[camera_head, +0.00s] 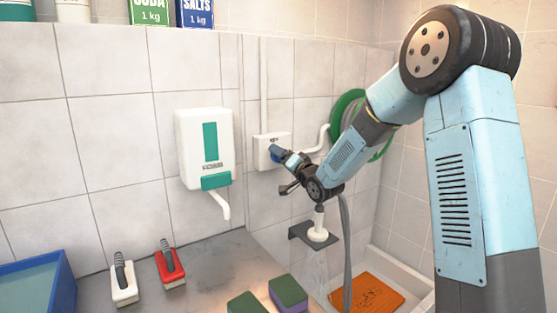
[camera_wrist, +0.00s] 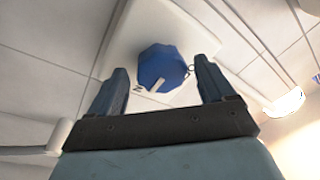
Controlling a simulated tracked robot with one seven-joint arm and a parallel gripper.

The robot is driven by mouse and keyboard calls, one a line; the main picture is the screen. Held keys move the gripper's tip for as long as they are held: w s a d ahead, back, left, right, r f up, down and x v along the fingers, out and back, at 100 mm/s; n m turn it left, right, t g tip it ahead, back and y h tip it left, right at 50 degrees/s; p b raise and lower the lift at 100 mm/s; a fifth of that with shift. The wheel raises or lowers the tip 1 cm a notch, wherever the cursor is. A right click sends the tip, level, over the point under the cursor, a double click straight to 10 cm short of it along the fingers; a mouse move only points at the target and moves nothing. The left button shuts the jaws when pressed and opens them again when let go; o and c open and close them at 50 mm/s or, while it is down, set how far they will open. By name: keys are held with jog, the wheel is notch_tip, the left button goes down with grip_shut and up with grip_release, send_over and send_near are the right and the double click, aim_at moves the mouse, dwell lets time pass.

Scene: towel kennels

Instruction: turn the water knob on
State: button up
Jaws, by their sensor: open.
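The blue knob (camera_wrist: 165,62) sits on a white wall box (camera_head: 272,138). In the wrist view it is faceted, with a white pointer line angled to the lower left, near a small dark mark on the box (camera_wrist: 138,88). My gripper (camera_wrist: 161,66) is open, with one finger on each side of the knob; I cannot tell whether either touches it. In the head view my gripper (camera_head: 283,156) is at the box's right side and largely hides the knob. A white shower head (camera_head: 318,234) rests in a dark bracket, with faint streaks below it.
A white dispenser (camera_head: 204,145) hangs left of the box, and a green hose reel (camera_head: 349,108) is to its right. A red brush (camera_head: 170,268), a white brush (camera_head: 123,285), sponges (camera_head: 288,291) and a blue tub (camera_head: 35,285) are below. An orange mat (camera_head: 368,293) lies in the basin.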

jog(key=v, duration=1.3)
jog(key=shift+s+d+f, duration=0.2)
jog(key=shift+s, duration=0.1)
jog(key=s+d+r+g+h, duration=0.4)
jog(key=s+d+h, duration=0.6)
jog(key=s+d, duration=0.15)
jog(key=s+d+n+g, duration=0.2)
jog(key=s+g, duration=0.4)
jog(key=s, duration=1.6)
jog(key=shift+s+d+f+h, duration=0.2)
jog(key=shift+d+h, duration=0.2)
jog(key=shift+d, duration=0.3)
jog(key=shift+c, duration=0.5)
